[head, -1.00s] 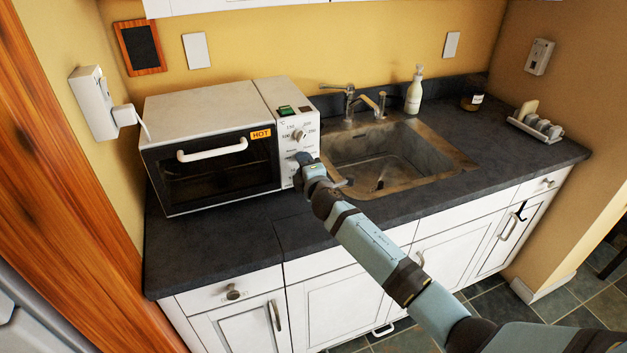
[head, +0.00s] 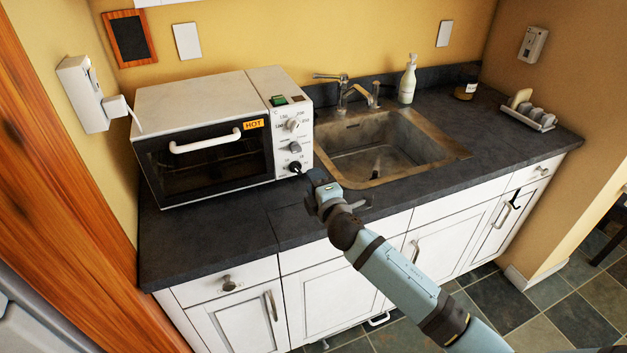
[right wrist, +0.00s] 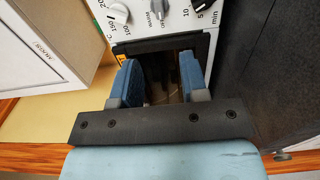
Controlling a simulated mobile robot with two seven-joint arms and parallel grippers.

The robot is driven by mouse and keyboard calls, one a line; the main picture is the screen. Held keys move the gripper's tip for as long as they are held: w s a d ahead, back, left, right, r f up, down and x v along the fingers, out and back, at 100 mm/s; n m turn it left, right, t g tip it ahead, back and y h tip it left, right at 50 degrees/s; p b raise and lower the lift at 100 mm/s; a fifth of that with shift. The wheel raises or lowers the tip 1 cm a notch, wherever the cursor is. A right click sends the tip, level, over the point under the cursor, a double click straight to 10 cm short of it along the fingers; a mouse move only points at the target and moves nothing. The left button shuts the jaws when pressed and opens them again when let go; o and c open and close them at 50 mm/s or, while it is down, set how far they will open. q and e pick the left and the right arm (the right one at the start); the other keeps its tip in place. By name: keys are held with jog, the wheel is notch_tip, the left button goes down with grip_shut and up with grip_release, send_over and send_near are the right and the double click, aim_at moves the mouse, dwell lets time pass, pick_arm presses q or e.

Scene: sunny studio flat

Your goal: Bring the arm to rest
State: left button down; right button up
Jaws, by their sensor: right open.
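My right arm comes in from the lower right in the head view. My right gripper (head: 308,180) is in front of the toaster oven's control panel, near the lowest knob (head: 295,167). In the right wrist view its two blue fingers (right wrist: 160,80) stand apart with nothing between them. The white toaster oven (head: 190,105) sits on the dark counter with its door shut. Its knobs also show at the top of the right wrist view (right wrist: 157,7). Whether the fingertips touch the panel cannot be told. My left gripper is not in view.
The sink (head: 385,150) with its tap (head: 345,92) lies right of the oven. A soap bottle (head: 408,80), a jar (head: 466,84) and a small rack (head: 528,112) stand farther right. The counter (head: 215,228) is clear in front of the oven.

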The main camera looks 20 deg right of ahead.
jog(key=s+a+f+m+g+y+p, duration=0.1)
jog(key=s+f+m, duration=0.4)
jog(key=s, duration=0.6)
jog(key=s+a+f+m+g+p, duration=0.1)
jog(key=s+f+m+g+p, duration=0.2)
jog(key=s, duration=0.8)
jog(key=s+a+f+m+g+y+p, duration=0.1)
jog(key=s+f+m+g+p, duration=0.1)
jog(key=s+f+m, duration=0.5)
jog(key=s+g, duration=0.1)
jog(key=s, duration=0.3)
jog(key=shift+s+f+m+y, duration=0.15)
jog(key=shift+s+m+y, duration=0.15)
